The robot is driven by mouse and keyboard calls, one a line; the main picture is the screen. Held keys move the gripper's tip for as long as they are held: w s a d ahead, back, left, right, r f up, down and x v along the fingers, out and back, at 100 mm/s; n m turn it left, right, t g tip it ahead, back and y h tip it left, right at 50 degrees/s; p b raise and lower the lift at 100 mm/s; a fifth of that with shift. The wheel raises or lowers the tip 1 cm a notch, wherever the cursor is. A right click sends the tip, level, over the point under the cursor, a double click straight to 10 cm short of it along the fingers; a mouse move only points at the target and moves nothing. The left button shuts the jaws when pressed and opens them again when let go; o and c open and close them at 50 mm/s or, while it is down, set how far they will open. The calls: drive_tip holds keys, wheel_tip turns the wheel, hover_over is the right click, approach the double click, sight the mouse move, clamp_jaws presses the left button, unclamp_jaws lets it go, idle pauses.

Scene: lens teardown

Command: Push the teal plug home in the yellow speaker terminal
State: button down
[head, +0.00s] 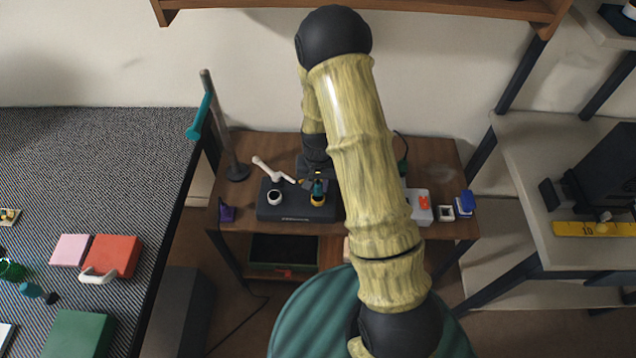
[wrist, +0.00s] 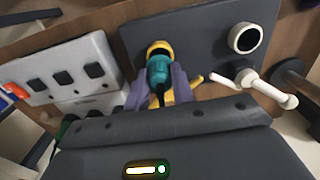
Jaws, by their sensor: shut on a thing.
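The teal plug (wrist: 158,68) has a dark cable at its back and also shows in the head view (head: 318,187). My gripper (wrist: 160,88) is shut on it, with one finger on each side; in the head view my gripper (head: 317,182) is small and partly hidden. The yellow speaker terminal (wrist: 158,46) is a ring on a dark box (wrist: 200,42); it also shows in the head view (head: 318,202). The plug's front end is at the terminal's mouth and lined up with it. I cannot tell how deep it sits.
A white terminal (wrist: 244,38) and a white lever (wrist: 262,84) are beside the yellow one. A white switch block (wrist: 68,72) is on the other side. In the head view, a teal-armed post (head: 208,120) stands at the table's left.

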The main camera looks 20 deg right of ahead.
drive_tip(key=shift+f+b, duration=0.8)
drive_tip(key=shift+f, duration=0.6)
idle(0.9)
drive_tip(key=c, duration=1.1)
unclamp_jaws()
wheel_tip(320, 180, up, 18)
drive_tip(key=shift+f+p, duration=0.25)
drive_tip(key=shift+p, duration=0.1)
